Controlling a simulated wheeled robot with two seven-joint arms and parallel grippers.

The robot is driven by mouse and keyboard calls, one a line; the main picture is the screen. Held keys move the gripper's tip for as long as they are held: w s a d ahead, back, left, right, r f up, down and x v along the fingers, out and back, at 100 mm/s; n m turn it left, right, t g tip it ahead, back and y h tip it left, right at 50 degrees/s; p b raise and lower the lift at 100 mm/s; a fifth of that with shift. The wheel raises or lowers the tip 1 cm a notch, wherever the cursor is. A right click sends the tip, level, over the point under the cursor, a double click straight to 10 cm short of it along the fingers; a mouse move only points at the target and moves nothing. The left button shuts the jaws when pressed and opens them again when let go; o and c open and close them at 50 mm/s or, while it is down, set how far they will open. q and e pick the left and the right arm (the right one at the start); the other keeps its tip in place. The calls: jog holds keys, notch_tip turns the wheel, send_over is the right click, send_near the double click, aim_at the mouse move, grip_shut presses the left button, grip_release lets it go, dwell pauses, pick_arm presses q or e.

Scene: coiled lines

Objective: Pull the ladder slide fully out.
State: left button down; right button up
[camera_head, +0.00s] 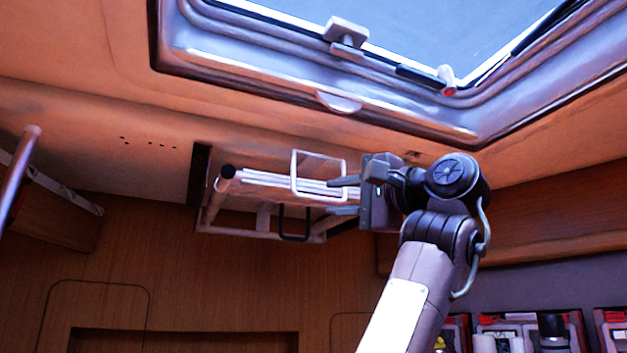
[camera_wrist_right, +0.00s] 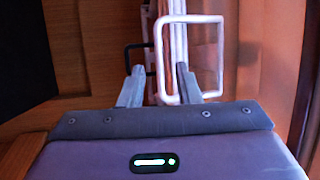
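The folded ladder assembly (camera_head: 270,182), with pale rails, hangs under the ceiling in the middle of the head view. A white loop handle (camera_head: 293,172) stands up at its right part, and a black loop handle (camera_head: 294,238) hangs below. My right gripper (camera_head: 330,196) is beside the ladder's right end, fingers apart and pointing left at it. In the right wrist view the white loop (camera_wrist_right: 220,60) is mostly right of the fingers (camera_wrist_right: 160,72), with one side between them. The black loop (camera_wrist_right: 127,58) is at the left. Contact cannot be told. My left gripper is out of view.
A framed skylight (camera_head: 340,104) with latches is above the ladder. A metal pole (camera_head: 18,175) and a wooden cabinet (camera_head: 60,215) are at the left. Red-and-white shelf items (camera_head: 500,330) are at the lower right. Wood panelling (camera_head: 190,285) lies behind and below the ladder.

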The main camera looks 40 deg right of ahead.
aim_at(320, 197)
jog(key=x, duration=0.1)
jog(key=p+x, duration=0.1)
jog(key=x, duration=0.1)
jog(key=p+x, duration=0.1)
jog(key=shift+w+a+r, duration=0.2)
jog(key=shift+a, duration=0.15)
jog(key=shift+w+d, duration=0.15)
jog(key=shift+w, duration=0.2)
jog(key=shift+d+f, duration=0.1)
grip_shut()
